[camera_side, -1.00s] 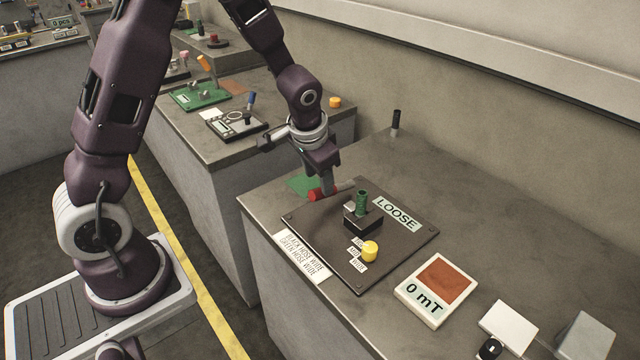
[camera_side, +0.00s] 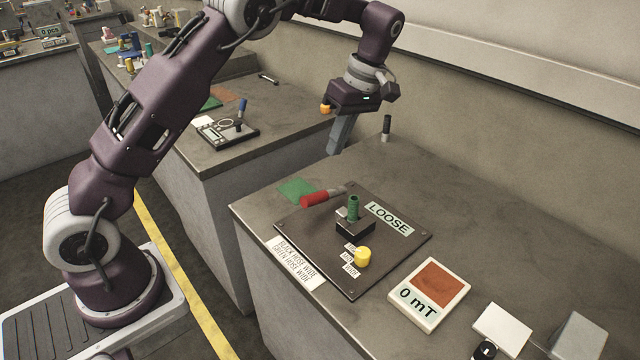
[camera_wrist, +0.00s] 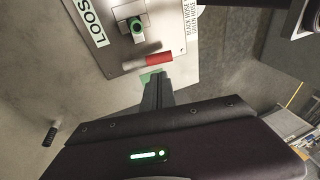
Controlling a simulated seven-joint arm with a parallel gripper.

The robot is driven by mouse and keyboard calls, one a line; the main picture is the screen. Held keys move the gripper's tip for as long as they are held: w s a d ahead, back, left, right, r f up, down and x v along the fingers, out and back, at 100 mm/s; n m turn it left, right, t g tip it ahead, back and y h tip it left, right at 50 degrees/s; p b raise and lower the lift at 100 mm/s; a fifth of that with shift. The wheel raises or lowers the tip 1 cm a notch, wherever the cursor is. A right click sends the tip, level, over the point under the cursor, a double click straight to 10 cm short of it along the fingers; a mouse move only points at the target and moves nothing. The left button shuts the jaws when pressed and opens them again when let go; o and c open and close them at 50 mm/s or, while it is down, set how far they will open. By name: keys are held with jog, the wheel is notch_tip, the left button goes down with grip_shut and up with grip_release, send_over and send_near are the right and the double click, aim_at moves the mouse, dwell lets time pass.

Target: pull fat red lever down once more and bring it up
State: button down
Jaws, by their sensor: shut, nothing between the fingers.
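The fat red lever (camera_side: 315,198) lies nearly flat along the back left edge of a dark square plate, its red grip pointing left over the bench in the side view. Its red grip also shows in the wrist view (camera_wrist: 158,60), beyond my fingertips. My gripper (camera_side: 336,150) is shut and empty, raised above the bench and behind the lever, apart from it. In the wrist view my shut fingers (camera_wrist: 156,80) point toward the lever with a small green patch between them in the picture.
The plate (camera_side: 350,275) also carries a green ribbed post (camera_side: 353,208) on a black block, a yellow knob (camera_side: 362,257) and a LOOSE label (camera_side: 388,218). A "0 mT" display (camera_side: 430,293) stands to the right. A dark upright peg (camera_side: 387,127) stands at the back.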

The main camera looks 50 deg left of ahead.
aim_at(314, 198)
jog(key=x, duration=1.1)
jog(key=shift+a+f, duration=0.1)
jog(key=shift+f, duration=0.1)
jog(key=shift+s, duration=0.1)
jog(key=shift+s+f, duration=0.35)
jog(key=shift+f, duration=0.3)
jog(key=shift+s+f, duration=0.35)
jog(key=shift+f, duration=0.3)
